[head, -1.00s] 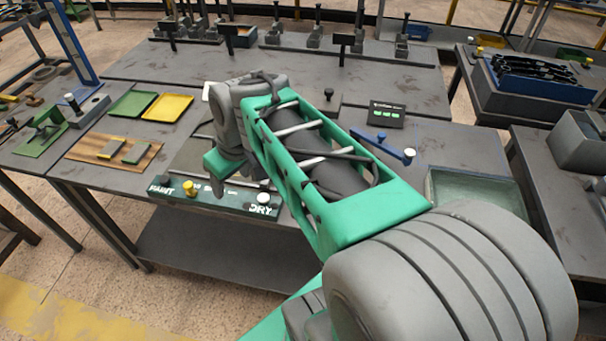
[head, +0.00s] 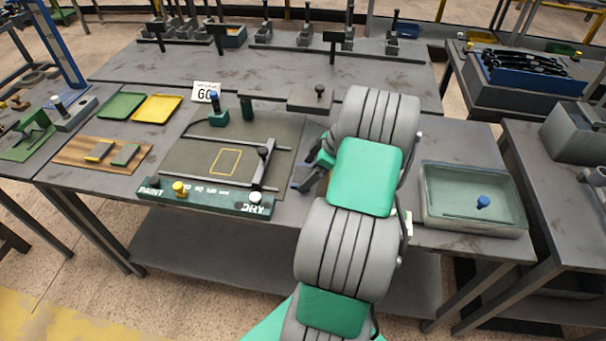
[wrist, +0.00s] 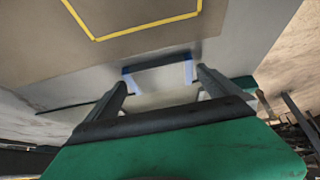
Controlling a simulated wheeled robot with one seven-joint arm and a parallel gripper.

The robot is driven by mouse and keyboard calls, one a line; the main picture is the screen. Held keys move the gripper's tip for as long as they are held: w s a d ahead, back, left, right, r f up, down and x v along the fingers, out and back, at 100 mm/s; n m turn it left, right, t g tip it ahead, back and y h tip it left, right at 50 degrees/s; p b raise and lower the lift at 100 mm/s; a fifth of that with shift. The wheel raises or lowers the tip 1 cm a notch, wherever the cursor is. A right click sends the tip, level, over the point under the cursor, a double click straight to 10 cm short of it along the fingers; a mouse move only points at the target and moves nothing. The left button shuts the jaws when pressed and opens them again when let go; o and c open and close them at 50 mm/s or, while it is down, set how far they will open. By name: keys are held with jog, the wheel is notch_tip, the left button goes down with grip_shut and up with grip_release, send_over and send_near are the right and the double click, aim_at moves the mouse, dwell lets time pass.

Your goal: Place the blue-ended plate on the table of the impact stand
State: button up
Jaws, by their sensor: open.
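My gripper (head: 303,185) is low over the table, just right of the grey mat with the yellow outline (head: 225,162). In the wrist view my gripper (wrist: 163,88) is open, its two dark fingers apart. Between and just beyond the fingertips shows a pale piece with a dark blue end (wrist: 160,64), which looks like the blue-ended plate. I cannot tell whether the fingers touch it. My arm hides most of this spot in the head view. A tall blue frame (head: 62,45) stands at the back left; I cannot tell if it is the impact stand.
A green-and-grey fixture with a PAINT/DRY front bar (head: 215,196) lies beside my gripper. A wooden board (head: 75,157) with two small plates, a green tray (head: 122,106) and a yellow tray (head: 158,108) are left. A glassy bin (head: 450,215) is right.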

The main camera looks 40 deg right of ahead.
jog(key=shift+w+f, duration=0.1)
jog(key=shift+f, duration=0.05)
jog(key=c, duration=1.7)
jog(key=shift+c, duration=0.5)
